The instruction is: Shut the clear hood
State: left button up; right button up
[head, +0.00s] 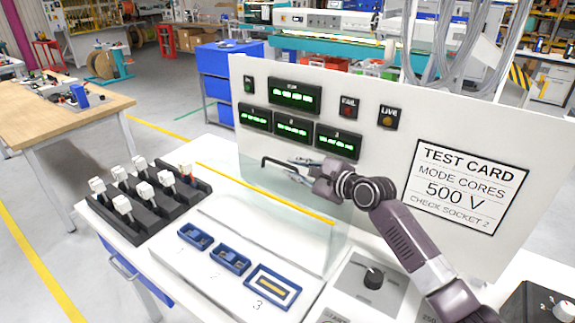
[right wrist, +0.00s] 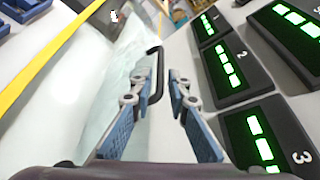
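The clear hood (head: 300,222) is a faint see-through sheet in front of the white panel, and it looks raised. A yellow strip (head: 265,193) runs along it and also crosses the right wrist view (right wrist: 50,58). Its black bent handle (head: 268,162) shows beside the fingertips of my right gripper (head: 298,163). In the right wrist view, the handle (right wrist: 156,75) stands between the two fingers of my right gripper (right wrist: 155,80), closer to the left one. These fingers are apart; whether one touches the handle I cannot tell. My left gripper is out of view.
Blue-framed sockets (head: 230,260) lie uncovered on the white bench. A black rack (head: 145,200) with white-topped plugs stands at the left. The white panel (head: 390,110) with green displays rises close behind my right gripper.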

aim_at(288, 166)
jog(key=shift+x, duration=1.7)
jog(key=shift+w+d, duration=0.1)
grip_shut()
